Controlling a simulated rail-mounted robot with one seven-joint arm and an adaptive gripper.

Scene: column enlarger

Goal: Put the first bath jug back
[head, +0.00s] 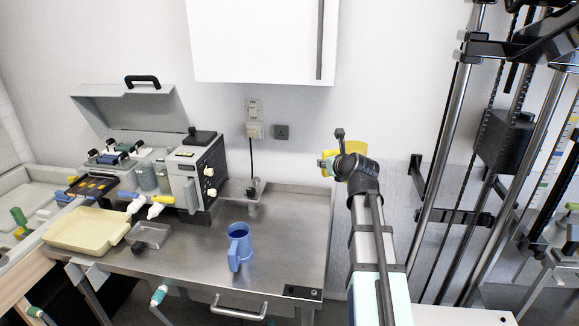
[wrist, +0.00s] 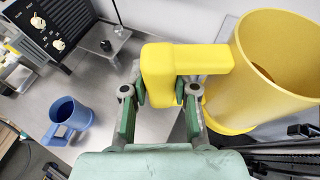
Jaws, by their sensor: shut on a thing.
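A yellow jug (wrist: 272,60) is in my gripper (wrist: 163,92), whose fingers are closed on the jug's handle from both sides. The jug hangs clear in the air, to the right of the fingers in the wrist view, and its rim shows at the top. In the head view the yellow jug (head: 334,155) is partly hidden by my wrist, above the right end of the steel bench. A blue jug (head: 239,246) stands upright on the bench, its handle to the left; it also shows in the wrist view (wrist: 72,115).
The steel bench (head: 290,215) is clear around the blue jug. A processor machine (head: 200,170) with knobs, a cream tray (head: 85,232) and a small metal tray (head: 150,235) stand to the left. A white cupboard (head: 260,40) hangs above. A tall enlarger column (head: 450,140) stands at the right.

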